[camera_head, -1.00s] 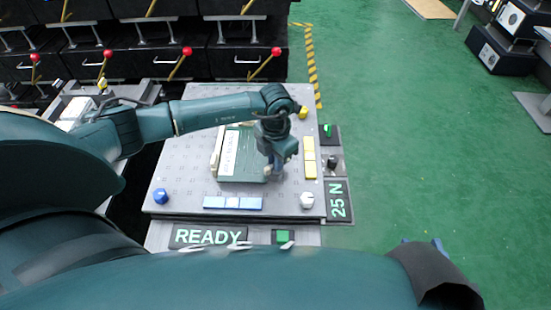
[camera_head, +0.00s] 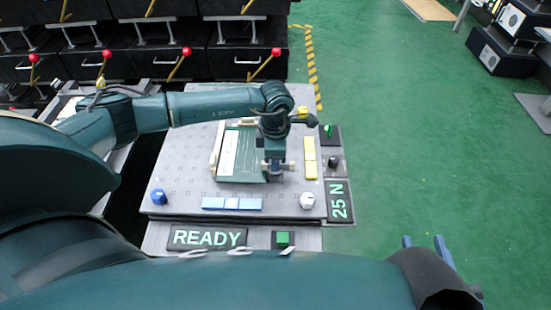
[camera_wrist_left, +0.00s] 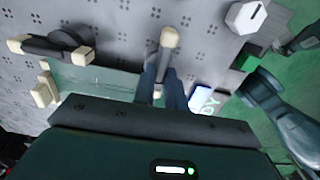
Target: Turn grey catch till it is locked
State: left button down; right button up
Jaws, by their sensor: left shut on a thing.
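A flat green panel (camera_head: 229,153) with a pale strip and beige end pieces lies on the grey perforated plate in the head view; it also shows in the wrist view (camera_wrist_left: 95,80). My left gripper (camera_head: 276,176) is at its right end, pointing down. In the wrist view its fingers (camera_wrist_left: 163,88) are shut on the grey catch (camera_wrist_left: 166,58), whose beige knob sticks out past them. Beige ends show on both sides of the gripper in the head view. The gripper hides the catch's middle. My right gripper (camera_head: 427,250) is at the lower right, empty, its blue fingers apart.
A second dark bar with beige ends (camera_wrist_left: 55,45) lies beside the panel. A READY sign (camera_head: 207,237) and 25 N sign (camera_head: 339,201) stand at the edges.

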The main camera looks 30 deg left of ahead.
dwell(0.5)
pick_arm(q)
jog(key=c, duration=1.4)
grip_release()
jog(key=shift+c, duration=0.2)
notch_tip(320, 180, up, 13)
jog(key=p, duration=0.3)
pick_arm(e)
jog(key=shift+s+d+f+m+g+h, duration=0.1)
jog(key=shift+s+d+m+g+h, duration=0.15)
jog(key=shift+g, duration=0.3)
jog(key=shift+s+d+f+m+g+h, duration=0.1)
jog(key=shift+m+g+h, duration=0.15)
jog(key=shift+g, duration=0.3)
pick_arm(q)
jog(key=shift+r, duration=0.1)
